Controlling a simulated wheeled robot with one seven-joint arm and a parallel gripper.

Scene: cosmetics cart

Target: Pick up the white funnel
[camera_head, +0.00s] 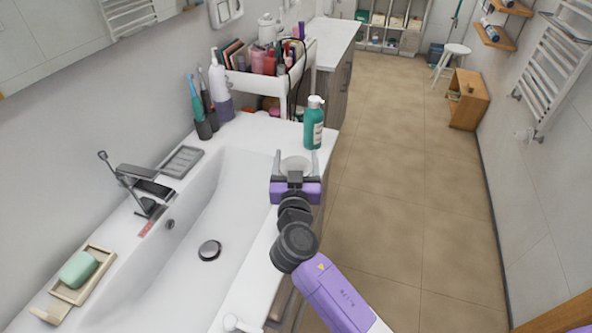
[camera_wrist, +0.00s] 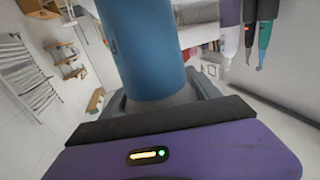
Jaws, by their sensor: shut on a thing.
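The white funnel (camera_head: 296,164) shows in the head view as a pale round rim between the fingers of my gripper (camera_head: 297,163). My gripper is shut on it, one finger on each side, near the counter's right edge. In the wrist view a pale grey part between the fingers (camera_wrist: 168,103) looks like the funnel. Its lower part is hidden by my gripper, and I cannot tell whether it touches the counter. A large blue cylinder (camera_wrist: 148,50) stands close above it in the wrist view; I cannot tell whether this is the teal bottle.
A teal pump bottle (camera_head: 313,127) stands on the counter just beyond my gripper. The sink basin (camera_head: 190,235) is to the left. A white cart (camera_head: 258,83) of cosmetics stands behind. Toothbrush holders (camera_head: 205,128) are at the back left.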

